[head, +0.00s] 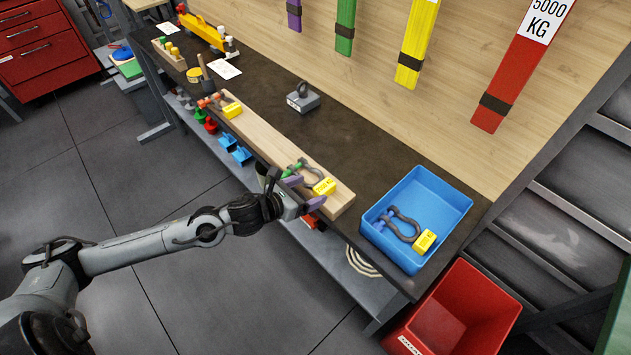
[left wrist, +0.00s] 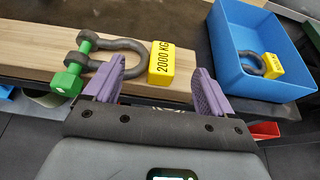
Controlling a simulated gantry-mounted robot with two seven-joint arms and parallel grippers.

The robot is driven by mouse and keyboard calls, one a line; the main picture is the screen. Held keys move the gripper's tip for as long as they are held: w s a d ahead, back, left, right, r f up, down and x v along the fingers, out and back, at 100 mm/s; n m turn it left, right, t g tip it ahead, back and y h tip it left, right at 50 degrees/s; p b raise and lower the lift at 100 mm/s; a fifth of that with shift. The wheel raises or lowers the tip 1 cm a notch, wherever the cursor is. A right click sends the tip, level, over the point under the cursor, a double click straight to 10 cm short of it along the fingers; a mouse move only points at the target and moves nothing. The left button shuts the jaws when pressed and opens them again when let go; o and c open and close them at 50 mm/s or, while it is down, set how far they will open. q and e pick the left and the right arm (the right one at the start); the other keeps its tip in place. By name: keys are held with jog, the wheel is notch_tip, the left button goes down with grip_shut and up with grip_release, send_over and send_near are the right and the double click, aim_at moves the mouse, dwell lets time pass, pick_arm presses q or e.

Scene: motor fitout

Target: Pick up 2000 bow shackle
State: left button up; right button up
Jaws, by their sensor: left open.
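The 2000 bow shackle, a dark bow with a green pin (head: 298,167) and a yellow "2000 KG" tag (head: 325,187), lies on a wooden board (head: 262,140) along the bench's front edge. In the left wrist view its bow (left wrist: 122,46), green pin (left wrist: 74,72) and yellow tag (left wrist: 161,63) show just beyond my fingers. My left gripper (head: 303,193) is open and empty, with purple fingers that also show in the left wrist view (left wrist: 157,92). It is at the board's front edge, close to the shackle. Whether a finger touches the shackle is unclear. My right gripper is not in view.
A blue bin (head: 440,197) holding another shackle with a yellow tag (head: 424,241) stands right of the board. A red bin (head: 462,312) is below it. Another shackle with an orange pin (head: 212,100) lies at the board's far end. The bench middle is mostly clear.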

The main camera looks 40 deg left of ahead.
aim_at(322, 184)
pick_arm(q)
jog(key=shift+x, duration=2.3)
jog(key=shift+a+f, duration=0.1)
jog(key=shift+f, duration=0.05)
jog(key=shift+s, duration=0.1)
grip_shut()
